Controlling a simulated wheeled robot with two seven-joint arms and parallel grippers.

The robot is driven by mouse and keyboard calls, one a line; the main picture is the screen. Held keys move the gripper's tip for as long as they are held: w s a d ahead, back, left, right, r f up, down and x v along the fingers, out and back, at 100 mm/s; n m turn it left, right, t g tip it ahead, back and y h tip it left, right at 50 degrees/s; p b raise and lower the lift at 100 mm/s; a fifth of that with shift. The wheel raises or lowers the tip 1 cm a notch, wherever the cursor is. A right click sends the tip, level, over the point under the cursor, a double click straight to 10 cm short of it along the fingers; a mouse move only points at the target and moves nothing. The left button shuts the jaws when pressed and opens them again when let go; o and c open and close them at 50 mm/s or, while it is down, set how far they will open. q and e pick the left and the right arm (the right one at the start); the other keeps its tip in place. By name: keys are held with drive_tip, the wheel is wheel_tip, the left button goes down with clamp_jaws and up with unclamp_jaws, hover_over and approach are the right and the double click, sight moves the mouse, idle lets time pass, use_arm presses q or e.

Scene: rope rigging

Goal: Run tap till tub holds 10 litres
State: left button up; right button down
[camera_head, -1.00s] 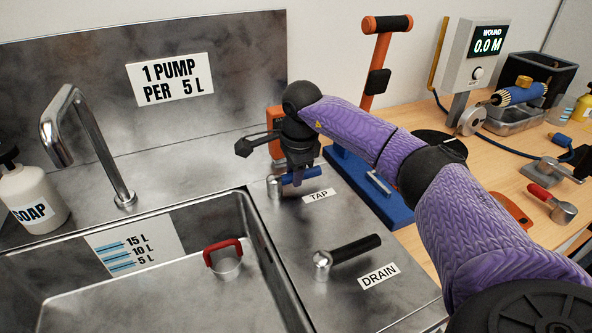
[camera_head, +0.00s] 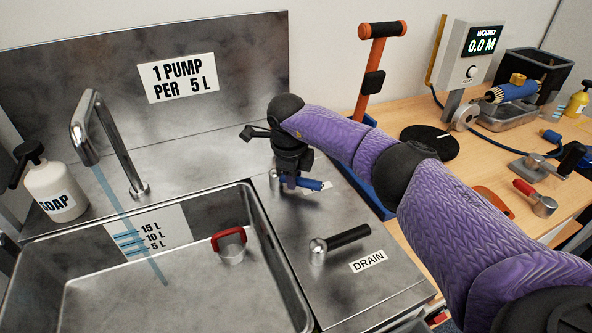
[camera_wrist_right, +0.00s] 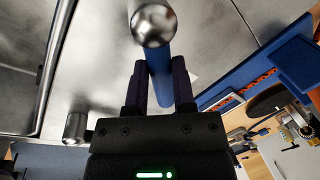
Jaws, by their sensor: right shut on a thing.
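The steel tap spout (camera_head: 100,140) stands behind the tub, and a thin blue stream of water (camera_head: 125,220) falls from it. The tub (camera_head: 262,235) is a steel basin with a level plate (camera_head: 150,238) marked 5, 10 and 15 L on its back wall. No clear water surface shows in it. My right gripper (camera_head: 290,184) is at the blue tap lever (camera_head: 312,184), shut on it; the lever also shows between the fingers in the right wrist view (camera_wrist_right: 160,75). The TAP label is mostly hidden. My left gripper is not in view.
The black drain lever (camera_head: 350,236) lies in front of the tap lever. A red-handled plug (camera_head: 230,246) sits in the tub. A soap bottle (camera_head: 54,190) stands left of the spout. A wooden bench (camera_head: 470,165) with tools is at the right.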

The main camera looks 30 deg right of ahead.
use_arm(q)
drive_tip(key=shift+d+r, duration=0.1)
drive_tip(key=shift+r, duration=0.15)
use_arm(e)
drive_tip(key=shift+s+a+r+m, duration=0.1)
drive_tip(key=shift+a+m, duration=0.2)
drive_tip(key=shift+m, duration=0.6)
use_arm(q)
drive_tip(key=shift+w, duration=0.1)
use_arm(e)
drive_tip(key=shift+c, duration=2.2)
unclamp_jaws()
